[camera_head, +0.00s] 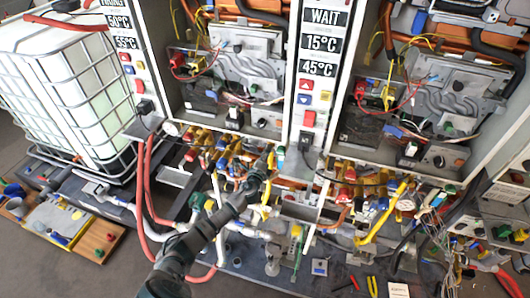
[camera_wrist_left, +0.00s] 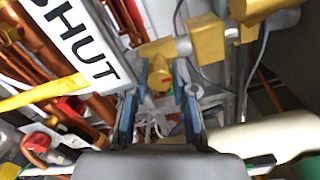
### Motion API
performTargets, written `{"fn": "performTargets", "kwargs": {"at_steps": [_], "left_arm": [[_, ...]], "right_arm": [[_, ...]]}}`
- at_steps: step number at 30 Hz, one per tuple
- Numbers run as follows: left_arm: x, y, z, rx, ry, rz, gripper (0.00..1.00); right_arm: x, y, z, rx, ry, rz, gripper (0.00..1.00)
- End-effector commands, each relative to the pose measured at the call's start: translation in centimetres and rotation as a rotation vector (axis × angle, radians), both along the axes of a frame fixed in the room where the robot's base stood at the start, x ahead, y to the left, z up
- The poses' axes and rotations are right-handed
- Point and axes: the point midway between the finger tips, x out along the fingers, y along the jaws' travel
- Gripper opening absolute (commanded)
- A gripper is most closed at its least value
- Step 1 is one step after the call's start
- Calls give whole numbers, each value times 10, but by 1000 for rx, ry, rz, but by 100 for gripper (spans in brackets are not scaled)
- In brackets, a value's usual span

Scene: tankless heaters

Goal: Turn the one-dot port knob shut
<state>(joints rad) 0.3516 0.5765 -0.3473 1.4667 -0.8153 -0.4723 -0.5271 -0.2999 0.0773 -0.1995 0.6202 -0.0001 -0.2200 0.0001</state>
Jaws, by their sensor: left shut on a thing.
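My left gripper (camera_head: 262,174) reaches into the row of valves and pipes below the heater cabinets in the head view. In the left wrist view, my left gripper (camera_wrist_left: 160,100) has its two blue-grey fingers on either side of a yellow, brass-like knob (camera_wrist_left: 160,77) and is shut on it. I cannot make out any dot marks. A white plate reading SHUT (camera_wrist_left: 85,45) lies just left of the fingers. In the head view the knob is hidden by the gripper. My right gripper is not in view.
Copper pipes (camera_wrist_left: 35,75) and a yellow strip (camera_wrist_left: 40,95) run close on the left in the wrist view. Yellow fittings (camera_wrist_left: 208,40) crowd the right. In the head view, a caged white tank (camera_head: 75,90) stands left, and loose wires (camera_head: 450,250) lie right.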

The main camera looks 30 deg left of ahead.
Motion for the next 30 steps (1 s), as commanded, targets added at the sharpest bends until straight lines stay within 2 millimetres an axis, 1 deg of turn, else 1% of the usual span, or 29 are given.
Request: {"fn": "performTargets", "kwargs": {"at_steps": [1, 16, 17, 18, 19, 20, 27, 30], "left_arm": [[-1, -7, -9, 3, 16, -14, 0], [-2, -7, -12, 17, 23, -14, 0], [-2, -7, -12, 17, 23, -14, 31], [-2, -7, -12, 17, 23, -14, 41], [-2, -7, -12, 17, 23, -13, 48], [-2, -6, -12, 18, 23, -12, 51], [-2, -1, -8, 18, 15, -7, 51], [-6, 0, -8, 17, 15, -6, 51]], "right_arm": [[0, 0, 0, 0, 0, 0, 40], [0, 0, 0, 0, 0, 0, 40], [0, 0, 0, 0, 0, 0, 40], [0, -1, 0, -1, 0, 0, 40], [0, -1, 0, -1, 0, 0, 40], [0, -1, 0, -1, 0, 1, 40], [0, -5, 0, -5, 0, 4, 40], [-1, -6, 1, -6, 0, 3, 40]]}}
